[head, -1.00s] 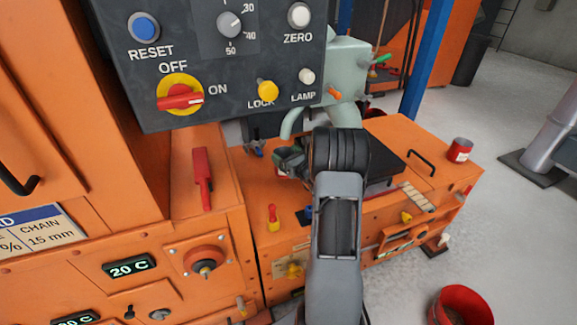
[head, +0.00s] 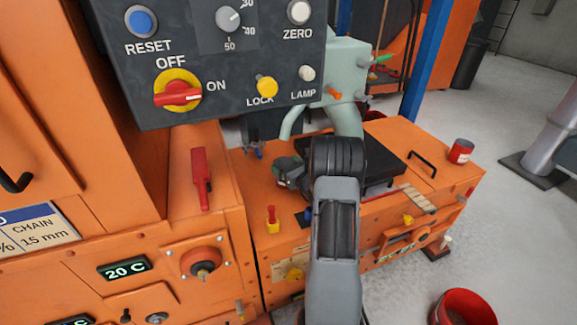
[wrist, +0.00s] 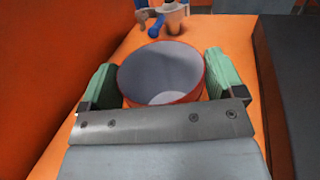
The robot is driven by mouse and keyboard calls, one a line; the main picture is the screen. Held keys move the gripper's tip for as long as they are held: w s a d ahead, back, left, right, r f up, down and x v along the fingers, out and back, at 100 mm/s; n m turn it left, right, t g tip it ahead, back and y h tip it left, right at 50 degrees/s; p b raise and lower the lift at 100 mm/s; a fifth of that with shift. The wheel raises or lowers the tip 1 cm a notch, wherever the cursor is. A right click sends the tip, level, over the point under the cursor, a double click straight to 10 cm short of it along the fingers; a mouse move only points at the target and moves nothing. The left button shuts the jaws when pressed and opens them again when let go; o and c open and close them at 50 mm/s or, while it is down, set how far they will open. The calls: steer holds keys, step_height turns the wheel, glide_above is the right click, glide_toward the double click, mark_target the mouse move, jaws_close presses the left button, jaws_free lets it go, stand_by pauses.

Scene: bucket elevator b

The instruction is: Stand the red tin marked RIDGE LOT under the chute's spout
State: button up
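An open-topped tin with a red rim and a grey, empty-looking inside (wrist: 160,70) stands upright between the green-padded fingers of my gripper (wrist: 162,80) in the wrist view. Both pads lie right beside its wall, but I cannot tell whether they press on it. No marking shows on it. In the head view my gripper (head: 290,172) is low over the orange bench and hides this tin. A second red tin (head: 460,151) with a pale, unreadable label stands at the bench's far right. A pale green housing (head: 346,75) with curved pipes, possibly the chute, rises behind my arm.
A black plate (head: 385,168) lies right of my gripper; its dark side also shows in the wrist view (wrist: 292,90). A blue-and-grey fitting (wrist: 160,18) stands beyond the tin. A control panel (head: 225,60) overhangs at upper left. A red bucket (head: 466,306) stands on the floor.

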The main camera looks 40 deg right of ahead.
steer(key=shift+o, duration=0.9)
steer(key=shift+r+p, duration=0.3)
steer(key=s, duration=0.3)
steer(key=s+p, duration=0.1)
steer(key=s, duration=0.3)
steer(key=shift+s+d+f, duration=0.1)
steer(key=shift+s+d, duration=0.1)
steer(key=shift+s, duration=0.05)
steer(key=shift+w, duration=0.1)
